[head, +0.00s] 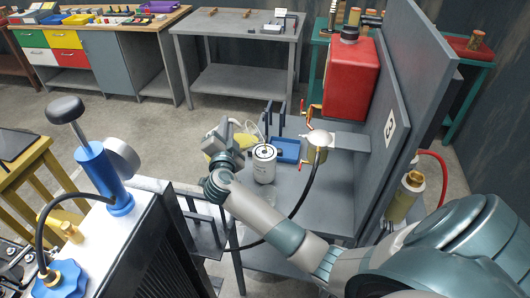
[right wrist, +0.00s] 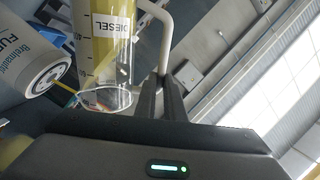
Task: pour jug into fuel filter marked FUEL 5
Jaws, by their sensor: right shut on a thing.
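My right gripper (head: 229,136) is shut on the pale handle of the jug, above the grey bench, left of the white fuel filter (head: 264,163). In the right wrist view the gripper's dark fingers (right wrist: 168,98) close on the handle. The clear jug (right wrist: 105,45) has a DIESEL label and yellow liquid inside. The filter (right wrist: 28,52) shows "FUEL" there; its number is cut off. A thin yellow streak runs between the jug's mouth and the filter's top and looks like liquid. In the head view the jug is mostly hidden by my gripper. My left gripper is out of view.
A blue tray (head: 287,150) lies behind the filter. A red tank (head: 350,80) hangs on the grey panel, with a black hose (head: 307,190) below.

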